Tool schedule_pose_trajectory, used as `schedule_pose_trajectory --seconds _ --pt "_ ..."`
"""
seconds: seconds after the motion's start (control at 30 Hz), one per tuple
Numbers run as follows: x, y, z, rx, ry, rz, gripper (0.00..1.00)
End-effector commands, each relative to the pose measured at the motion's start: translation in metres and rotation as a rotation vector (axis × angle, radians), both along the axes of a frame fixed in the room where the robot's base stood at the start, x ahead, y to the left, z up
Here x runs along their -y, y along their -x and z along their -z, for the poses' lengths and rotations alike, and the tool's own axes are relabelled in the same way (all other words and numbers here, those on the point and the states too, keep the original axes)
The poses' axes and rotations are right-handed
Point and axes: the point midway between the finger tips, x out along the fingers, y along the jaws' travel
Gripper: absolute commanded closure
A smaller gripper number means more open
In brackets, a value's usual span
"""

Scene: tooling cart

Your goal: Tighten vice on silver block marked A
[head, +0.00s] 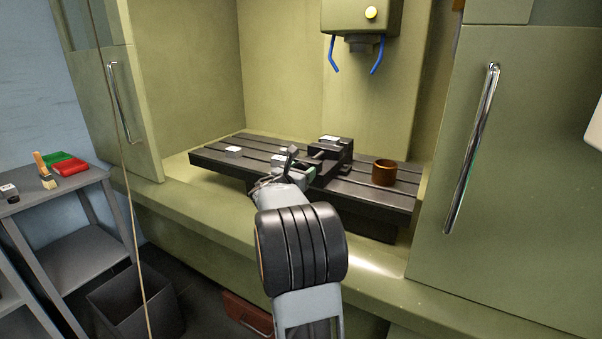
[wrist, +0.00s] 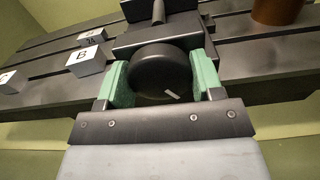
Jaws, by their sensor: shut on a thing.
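The dark vice (head: 338,154) stands on the slotted machine table, and its body (wrist: 150,44) fills the top middle of the wrist view. A silver block (head: 329,138) with a pale top sits at the vice; its letter is too small to read and it does not show in the wrist view. My gripper (wrist: 160,78), with green pads, is shut on the round black vice knob (wrist: 161,71), one finger at each side. In the head view my gripper (head: 296,170) is at the vice's near end, partly hidden by my arm.
A silver block marked B (wrist: 86,60) stands on the table left of the vice. Another block (wrist: 8,81) is at the left edge, and one (head: 233,151) is farther left in the head view. A brown round container (head: 384,172) stands right of the vice.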

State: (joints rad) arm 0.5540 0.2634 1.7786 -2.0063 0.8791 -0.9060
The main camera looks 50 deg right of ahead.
Motion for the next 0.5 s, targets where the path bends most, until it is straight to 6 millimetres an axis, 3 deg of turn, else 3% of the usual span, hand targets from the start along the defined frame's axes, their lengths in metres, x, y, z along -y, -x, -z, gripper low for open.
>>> schedule_pose_trajectory --seconds 0.17,0.5 --pt "0.0005 0.0002 0.0089 0.15 -0.034 0.003 0.63" --pt "0.0004 0.0001 0.0033 0.421 -0.103 0.002 0.63"
